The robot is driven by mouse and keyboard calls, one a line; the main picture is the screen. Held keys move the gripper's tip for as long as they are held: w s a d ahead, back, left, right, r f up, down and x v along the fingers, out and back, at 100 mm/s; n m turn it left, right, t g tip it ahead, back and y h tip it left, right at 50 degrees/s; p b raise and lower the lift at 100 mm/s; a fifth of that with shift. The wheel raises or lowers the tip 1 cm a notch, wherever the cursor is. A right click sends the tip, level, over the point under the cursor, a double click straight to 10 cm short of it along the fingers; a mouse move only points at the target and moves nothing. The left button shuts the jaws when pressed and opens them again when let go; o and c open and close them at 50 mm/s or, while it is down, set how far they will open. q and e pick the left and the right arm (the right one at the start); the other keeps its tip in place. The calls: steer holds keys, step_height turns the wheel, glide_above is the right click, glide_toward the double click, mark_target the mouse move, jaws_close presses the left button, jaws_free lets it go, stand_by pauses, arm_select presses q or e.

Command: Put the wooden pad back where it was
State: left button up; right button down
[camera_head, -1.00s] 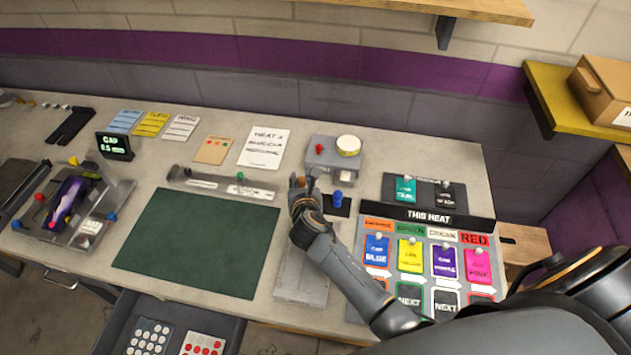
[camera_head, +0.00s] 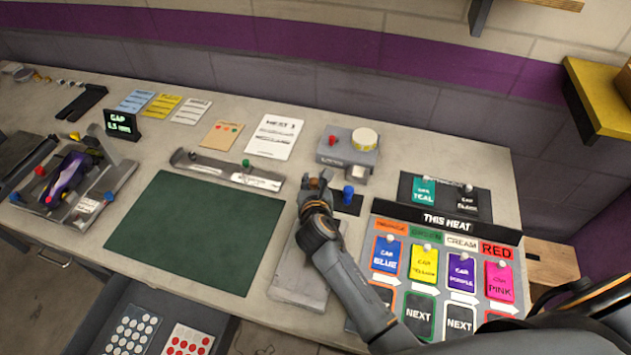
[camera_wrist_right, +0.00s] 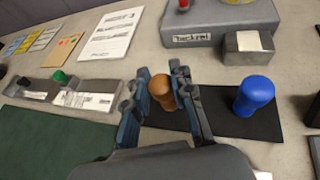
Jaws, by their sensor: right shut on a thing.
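The wooden pad, a brown rounded wooden piece (camera_wrist_right: 160,92), shows in the right wrist view between the fingers of my right gripper (camera_wrist_right: 163,78). The gripper is shut on it, at the left end of a black mat (camera_wrist_right: 225,127). I cannot tell whether the pad touches the mat. A blue knob-shaped piece (camera_wrist_right: 254,96) stands on the mat to its right. In the head view my right gripper (camera_head: 317,183) is left of the blue piece (camera_head: 348,194), and its fingers hide most of the brown piece. My left gripper is not in view.
A grey device with a red button (camera_head: 345,150) stands behind the mat. A grey track piece (camera_head: 225,170) and a green mat (camera_head: 195,235) lie to the left. The car card board (camera_head: 445,222) is to the right. An open drawer (camera_head: 140,300) juts out below.

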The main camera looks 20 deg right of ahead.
steer(key=c, duration=1.5)
jaws_free()
steer(key=shift+f, duration=0.15)
steer(key=o, duration=0.4)
steer(key=shift+c, duration=0.2)
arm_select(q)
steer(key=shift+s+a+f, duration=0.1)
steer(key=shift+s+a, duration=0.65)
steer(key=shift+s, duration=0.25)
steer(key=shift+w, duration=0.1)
arm_select(e)
steer(key=shift+s+r, duration=0.2)
steer(key=v, duration=1)
steer(key=shift+s+r, duration=0.1)
steer(key=shift+s, duration=0.2)
steer(key=shift+s+a+r, duration=0.2)
steer(key=shift+s+r, duration=0.05)
steer(key=shift+s, duration=0.15)
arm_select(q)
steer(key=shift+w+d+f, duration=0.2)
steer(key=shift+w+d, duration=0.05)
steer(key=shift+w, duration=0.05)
